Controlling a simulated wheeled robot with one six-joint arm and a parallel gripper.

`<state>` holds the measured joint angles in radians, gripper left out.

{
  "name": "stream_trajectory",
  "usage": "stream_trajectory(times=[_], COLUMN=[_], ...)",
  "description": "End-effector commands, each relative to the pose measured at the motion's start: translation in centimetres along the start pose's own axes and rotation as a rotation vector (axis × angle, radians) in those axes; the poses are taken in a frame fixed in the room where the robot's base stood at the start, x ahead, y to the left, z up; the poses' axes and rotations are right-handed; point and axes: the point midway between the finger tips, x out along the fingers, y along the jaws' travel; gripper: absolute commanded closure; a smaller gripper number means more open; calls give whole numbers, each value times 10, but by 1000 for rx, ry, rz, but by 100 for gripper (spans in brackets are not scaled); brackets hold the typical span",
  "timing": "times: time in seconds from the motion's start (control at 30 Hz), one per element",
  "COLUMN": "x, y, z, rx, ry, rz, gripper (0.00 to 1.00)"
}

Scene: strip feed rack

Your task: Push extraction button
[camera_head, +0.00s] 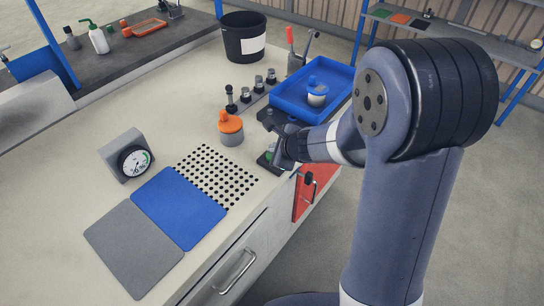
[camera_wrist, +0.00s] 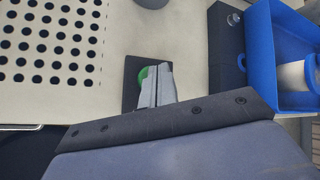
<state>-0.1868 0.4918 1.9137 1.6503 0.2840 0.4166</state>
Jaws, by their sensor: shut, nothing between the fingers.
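A green button (camera_wrist: 145,77) sits on a small dark square base (camera_wrist: 131,84) on the bench top, and the base also shows in the head view (camera_head: 264,161). My gripper (camera_wrist: 160,66) is shut and empty, with its fingertips over the button in the wrist view. The fingers cover part of the button. In the head view my gripper (camera_head: 276,158) is low at the bench's right edge, beside the button. I cannot tell whether the fingertips touch the button.
A perforated plate (camera_head: 216,176) lies left of the base. An orange-topped container (camera_head: 231,130) stands behind it. A blue tray (camera_head: 313,95) holds a white and blue cup (camera_head: 316,95). A dial gauge (camera_head: 133,163) and flat blue mat (camera_head: 178,208) are further left.

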Motion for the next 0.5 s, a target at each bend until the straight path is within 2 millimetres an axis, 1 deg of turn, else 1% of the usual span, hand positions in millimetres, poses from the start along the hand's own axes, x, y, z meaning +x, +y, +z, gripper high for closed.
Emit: stream_trajectory(times=[0.5], x=[4], y=[3], z=[-3], rx=[-1], ry=[0], rz=[0], gripper=[100])
